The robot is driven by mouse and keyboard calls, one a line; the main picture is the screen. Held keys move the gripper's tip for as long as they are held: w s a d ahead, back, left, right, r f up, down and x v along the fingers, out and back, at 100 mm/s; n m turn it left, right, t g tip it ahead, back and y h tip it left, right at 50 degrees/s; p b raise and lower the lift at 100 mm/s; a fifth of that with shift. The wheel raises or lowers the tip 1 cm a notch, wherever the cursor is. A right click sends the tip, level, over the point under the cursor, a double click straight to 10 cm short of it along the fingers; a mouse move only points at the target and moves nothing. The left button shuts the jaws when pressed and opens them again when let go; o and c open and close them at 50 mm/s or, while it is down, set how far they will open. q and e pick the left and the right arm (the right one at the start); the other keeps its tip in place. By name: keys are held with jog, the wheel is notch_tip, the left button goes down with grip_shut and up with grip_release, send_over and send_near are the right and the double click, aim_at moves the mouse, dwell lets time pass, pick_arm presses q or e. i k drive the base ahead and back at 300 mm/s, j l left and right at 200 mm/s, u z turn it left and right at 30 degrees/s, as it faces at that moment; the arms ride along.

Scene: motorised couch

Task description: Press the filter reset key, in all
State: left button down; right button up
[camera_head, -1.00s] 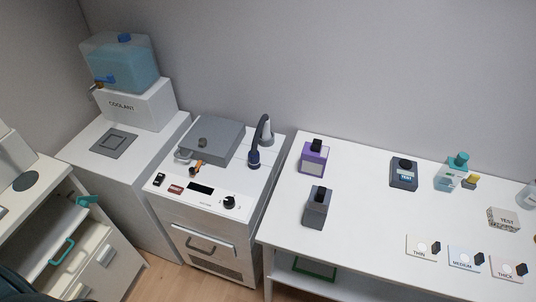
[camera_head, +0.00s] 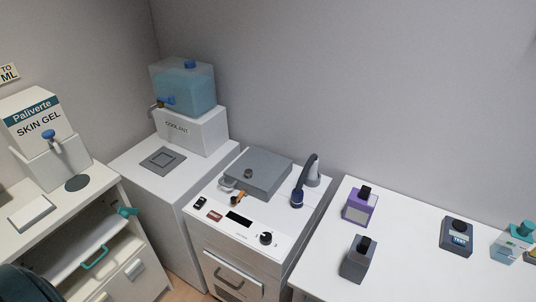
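A white machine with a grey lid (camera_head: 258,172) stands in the middle of the view. Its front panel holds a black rocker switch (camera_head: 201,203), a dark red key or label (camera_head: 214,216), a dark display (camera_head: 239,219) and a black knob (camera_head: 266,239). An orange-handled part (camera_head: 238,199) sits by the lid. The panel lettering is too small to read, so I cannot tell which control is the filter reset key.
A coolant tank (camera_head: 184,88) stands on a white box at the back.

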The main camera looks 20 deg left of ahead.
aim_at(213, 216)
jog(key=u, duration=1.1)
